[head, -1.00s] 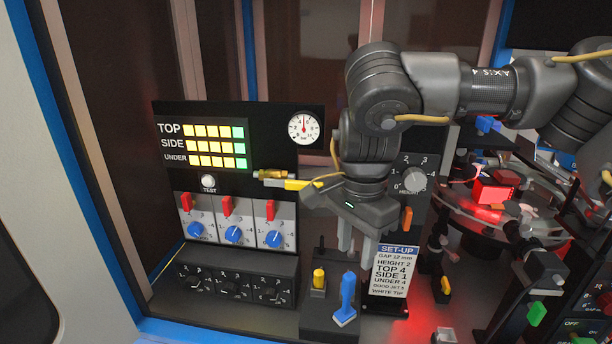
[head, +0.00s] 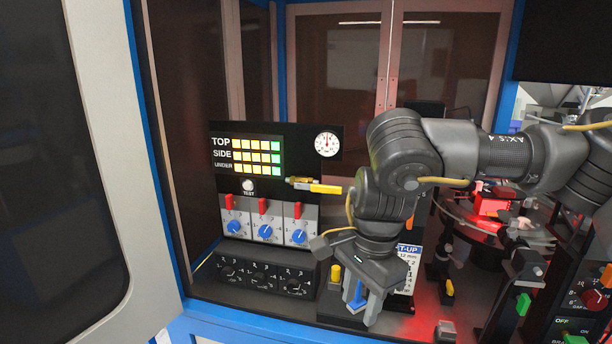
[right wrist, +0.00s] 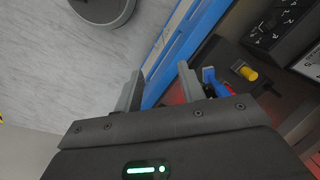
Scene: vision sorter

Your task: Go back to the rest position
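My right gripper (head: 362,300) hangs with its fingers pointing down, in front of the lower part of the control panel. Its two fingers are apart with nothing between them; the right wrist view also shows this gap (right wrist: 160,92). In the head view the fingers partly cover a blue handle (head: 357,297). The handle (right wrist: 210,77) shows beyond one finger in the right wrist view, apart from the grip. My left gripper is in neither view.
The panel has a lit lamp display (head: 248,156), three blue knobs and a dial box (head: 262,277). A yellow knob (head: 335,275) and set-up card (head: 408,262) stand close to the gripper. A blue frame edge (right wrist: 190,45) runs below it. An open door (head: 60,190) stands left.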

